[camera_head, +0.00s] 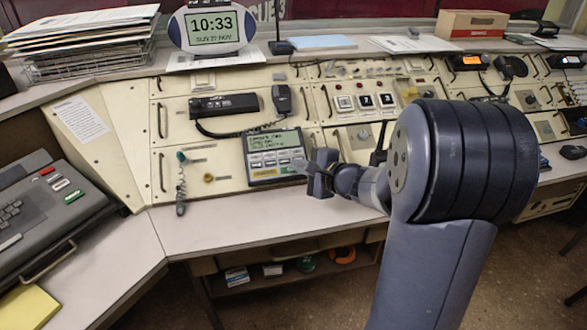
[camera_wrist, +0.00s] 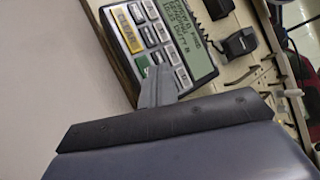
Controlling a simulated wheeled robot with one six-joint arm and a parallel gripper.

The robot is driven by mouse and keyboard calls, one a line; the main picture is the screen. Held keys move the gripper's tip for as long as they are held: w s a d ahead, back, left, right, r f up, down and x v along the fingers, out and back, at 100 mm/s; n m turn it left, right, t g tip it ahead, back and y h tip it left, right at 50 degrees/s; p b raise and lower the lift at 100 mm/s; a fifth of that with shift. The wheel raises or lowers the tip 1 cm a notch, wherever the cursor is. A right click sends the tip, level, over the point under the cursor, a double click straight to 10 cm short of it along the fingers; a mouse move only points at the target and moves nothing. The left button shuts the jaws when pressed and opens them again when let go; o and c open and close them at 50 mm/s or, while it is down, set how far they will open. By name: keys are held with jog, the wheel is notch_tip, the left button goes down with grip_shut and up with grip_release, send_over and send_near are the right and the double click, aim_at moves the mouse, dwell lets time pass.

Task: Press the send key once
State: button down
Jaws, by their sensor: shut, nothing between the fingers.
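The message terminal (camera_head: 275,143) is a dark-framed unit with a lit green text display and rows of grey keys beneath. It also shows in the wrist view (camera_wrist: 207,68), turned on its side, with a yellow key marked CLEAR (camera_wrist: 128,30) at one corner of its keypad. I cannot make out a key labelled send; some lower keys are hidden by my fingers. My gripper (camera_head: 302,166) is shut and empty at the terminal's right lower edge. In the wrist view the closed fingertips (camera_wrist: 157,72) overlap the lower key row. I cannot tell whether they touch a key.
A grey keyboard machine (camera_head: 45,205) stands at far left. The desk strip (camera_head: 240,228) in front of the console is bare.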

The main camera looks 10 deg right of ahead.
jog(key=shift+s+r+p, duration=0.55)
jog(key=shift+s+r, duration=0.15)
jog(key=shift+r, duration=0.35)
jog(key=shift+s+r+p, duration=0.5)
jog(key=shift+s+r, duration=0.2)
jog(key=shift+r, duration=0.35)
jog(key=shift+s+r+p, duration=0.5)
jog(key=shift+r+p, duration=0.35)
jog(key=shift+p, duration=0.55)
jog(key=shift+s+r+p, duration=0.5)
jog(key=shift+r+p, duration=0.3)
jog(key=shift+p, duration=0.55)
jog(key=w+f+b, duration=0.2)
jog(key=f+b, duration=0.3)
jog(key=shift+w, duration=0.4)
